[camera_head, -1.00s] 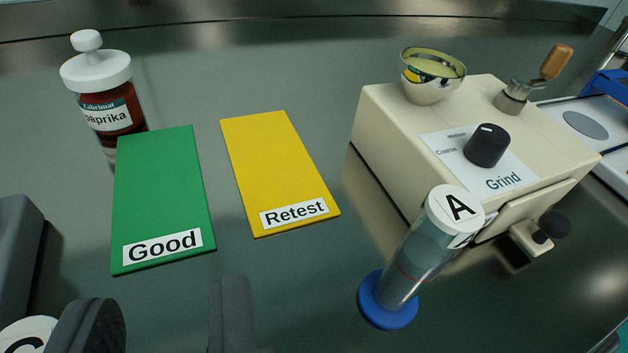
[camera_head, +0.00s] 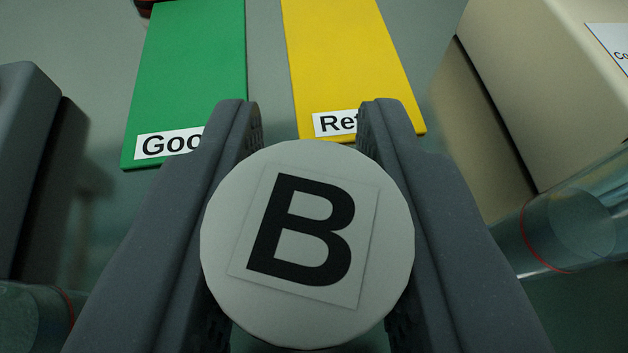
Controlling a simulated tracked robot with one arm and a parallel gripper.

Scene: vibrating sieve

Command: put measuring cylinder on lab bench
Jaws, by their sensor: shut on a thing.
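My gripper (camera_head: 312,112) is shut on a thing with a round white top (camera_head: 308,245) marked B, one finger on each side. The top faces the camera and hides the body below it, so I cannot see whether its base touches the bench. It looks like one of the measuring cylinders. Another clear cylinder (camera_head: 575,225) with a red ring shows at the right, cut by the picture edge. Part of one more clear cylinder (camera_head: 35,318) with a red ring shows at the lower left. The grey-green lab bench (camera_head: 268,70) lies beneath.
A green "Good" card (camera_head: 195,65) and a yellow "Retest" card (camera_head: 340,55) lie flat ahead. The cream grinder housing (camera_head: 545,85) stands at the right. A dark grey block (camera_head: 25,150) stands at the left. A small strip of bench shows between the cards.

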